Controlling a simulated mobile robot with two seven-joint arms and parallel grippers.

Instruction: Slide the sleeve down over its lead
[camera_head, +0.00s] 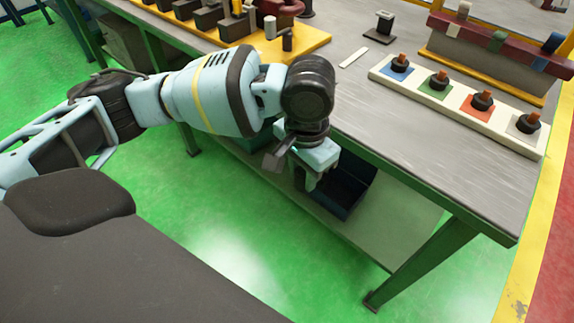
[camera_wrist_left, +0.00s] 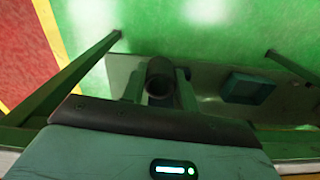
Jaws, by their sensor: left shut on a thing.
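My left gripper (camera_head: 314,180) hangs past the front edge of the bench in the head view, fingers pointing down. In the left wrist view it is shut on a dark hollow tube (camera_wrist_left: 158,78), which looks like the sleeve; one finger is on each side. The tube is not clear in the head view. A white strip (camera_head: 383,70) on the bench carries blue, green, red and grey pads, each with a black stub with a copper top, such as the red-pad stub (camera_head: 483,100). These may be the leads. The gripper is left of and apart from them. My right gripper is not in view.
The bench top (camera_head: 400,135) is clear in front of the strip. A dark red bar (camera_head: 485,37) with coloured bands stands behind it. A yellow tray (camera_head: 290,47) with black parts sits at the back left. A dark bin (camera_head: 345,195) is on the lower shelf.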

